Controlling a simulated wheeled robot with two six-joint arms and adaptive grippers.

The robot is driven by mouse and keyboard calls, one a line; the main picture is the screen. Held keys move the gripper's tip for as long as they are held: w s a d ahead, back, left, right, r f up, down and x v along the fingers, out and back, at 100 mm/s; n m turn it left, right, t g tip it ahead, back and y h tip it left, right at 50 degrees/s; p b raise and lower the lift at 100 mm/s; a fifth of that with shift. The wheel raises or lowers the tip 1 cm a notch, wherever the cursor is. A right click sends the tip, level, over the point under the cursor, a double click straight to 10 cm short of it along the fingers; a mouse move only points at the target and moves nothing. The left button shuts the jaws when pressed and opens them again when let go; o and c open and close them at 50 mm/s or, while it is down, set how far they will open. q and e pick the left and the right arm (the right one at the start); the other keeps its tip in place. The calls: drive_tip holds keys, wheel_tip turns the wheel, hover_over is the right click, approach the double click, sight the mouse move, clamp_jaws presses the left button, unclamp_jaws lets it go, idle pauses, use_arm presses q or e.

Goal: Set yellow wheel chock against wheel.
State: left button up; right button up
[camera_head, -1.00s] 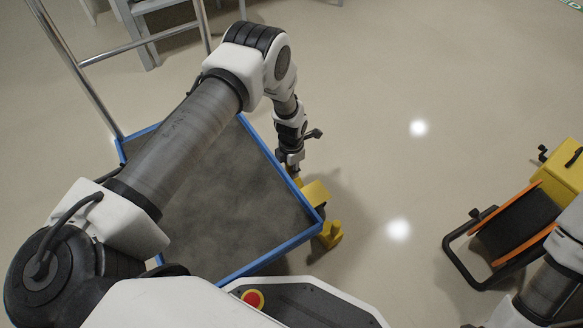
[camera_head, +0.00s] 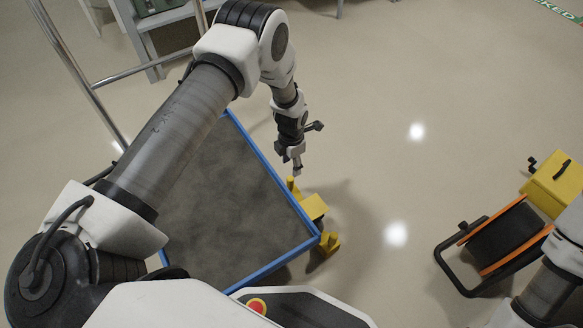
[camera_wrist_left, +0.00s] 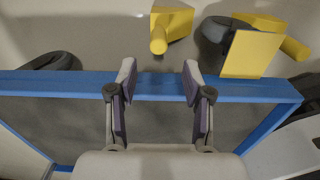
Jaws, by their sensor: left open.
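A yellow wheel chock with a round peg handle (camera_wrist_left: 170,28) lies on the floor just outside the cart's blue rim (camera_wrist_left: 60,84). In the head view mostly its peg (camera_head: 291,184) shows. A dark caster wheel (camera_wrist_left: 214,31) is close beside it; I cannot tell whether they touch. A yellow plate (camera_wrist_left: 250,54) partly covers that wheel, and a second yellow piece with a peg (camera_wrist_left: 292,47) is on its far side. My left gripper (camera_wrist_left: 158,72) is open and empty above the rim, short of the chock; in the head view it points down (camera_head: 297,172). My right gripper is out of view.
The cart's grey deck (camera_head: 220,190) is bare, with a metal handle frame (camera_head: 75,70) at the left. A cable reel (camera_head: 500,236) and a yellow case (camera_head: 553,184) stand at the right. The floor between cart and reel is clear.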

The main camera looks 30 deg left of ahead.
use_arm(q)
wheel_tip(320, 180, up, 2)
drive_tip(key=shift+r, duration=0.1)
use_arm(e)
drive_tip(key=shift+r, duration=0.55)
use_arm(q)
drive_tip(key=shift+c, duration=0.3)
